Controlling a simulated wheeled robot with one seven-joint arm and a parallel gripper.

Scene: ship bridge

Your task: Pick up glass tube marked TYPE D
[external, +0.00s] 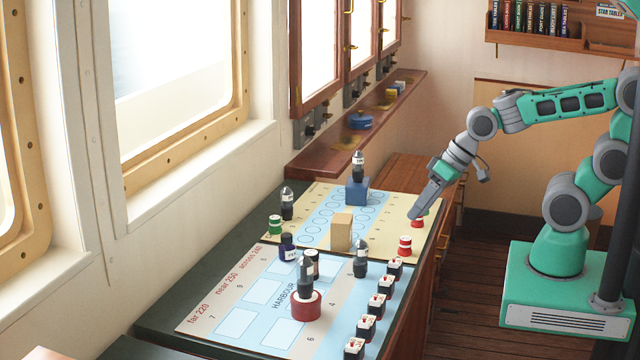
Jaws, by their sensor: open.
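Several dark tubes with pointed tips stand on the charts, and I cannot read which is marked TYPE D. One tube (305,277) stands in a red ring (306,307) at the front. Another tube (361,259) stands on the blue chart to its right. A third tube (287,204) stands at the far left, and one more (358,164) stands on a blue block (357,191) at the back. My gripper (416,214) is open, pointing down-left over the table's right edge, close to a small red-and-white piece (418,221). It is apart from all the tubes.
A tan block (341,231) stands mid-table. A green piece (275,224) and a dark blue piece (287,246) stand left. A wooden ledge (330,150) runs beneath the windows.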

